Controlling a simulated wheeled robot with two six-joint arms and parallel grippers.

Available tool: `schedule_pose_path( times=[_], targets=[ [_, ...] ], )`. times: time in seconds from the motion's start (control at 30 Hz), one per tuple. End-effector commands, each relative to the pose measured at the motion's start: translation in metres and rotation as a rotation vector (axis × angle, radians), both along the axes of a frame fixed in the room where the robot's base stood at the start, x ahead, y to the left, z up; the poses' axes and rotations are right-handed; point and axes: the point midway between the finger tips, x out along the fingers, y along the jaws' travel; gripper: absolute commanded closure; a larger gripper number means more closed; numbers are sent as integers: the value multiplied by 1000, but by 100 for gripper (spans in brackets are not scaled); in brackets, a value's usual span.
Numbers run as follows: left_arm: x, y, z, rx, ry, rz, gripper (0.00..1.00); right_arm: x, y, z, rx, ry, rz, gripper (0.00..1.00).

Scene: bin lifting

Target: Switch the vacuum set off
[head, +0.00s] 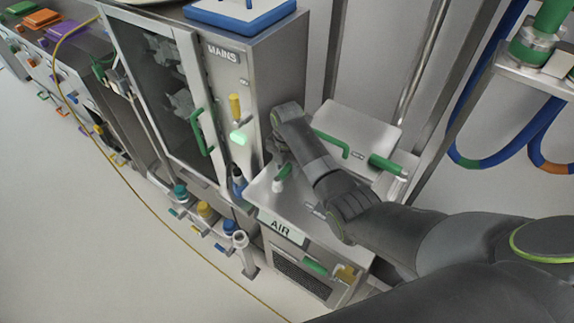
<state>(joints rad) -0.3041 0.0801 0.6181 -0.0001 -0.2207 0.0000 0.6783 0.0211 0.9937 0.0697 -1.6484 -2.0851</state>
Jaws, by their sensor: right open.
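No label in the head view reads vacuum. A grey metal unit marked AIR (281,229) stands right of centre, with a small pale green-tipped lever (284,171) on its top. My right gripper (279,158) is open just above and behind this lever, close to the side of the MAINS cabinet (273,75). Whether its fingers touch the lever I cannot tell. My right wrist hides part of the unit's top. The cabinet front has a yellow handle (235,107) and a lit green lamp (239,138). My left gripper is out of view.
A green bent handle (333,144) and a green-ended pipe (386,165) lie beyond my wrist. Bottles with coloured caps (205,210) stand low at the cabinet's foot. A yellow hose (150,207) crosses the floor. The floor at lower left is otherwise clear.

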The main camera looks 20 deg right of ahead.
Motion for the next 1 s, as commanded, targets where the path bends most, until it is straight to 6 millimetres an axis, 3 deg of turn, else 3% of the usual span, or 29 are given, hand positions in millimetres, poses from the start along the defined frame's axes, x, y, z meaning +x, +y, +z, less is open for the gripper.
schedule_pose_path(
  times=[0.17,0.47,0.8,1.0],
  targets=[
    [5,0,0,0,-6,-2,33,0,0,0,0,0,0,60],
    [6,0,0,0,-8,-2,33,0,0,0,0,0,0,99],
    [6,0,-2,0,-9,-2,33,2,0,0,0,0,-7,100],
    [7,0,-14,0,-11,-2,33,15,-2,-2,-2,-1,-65,100]
  ],
)
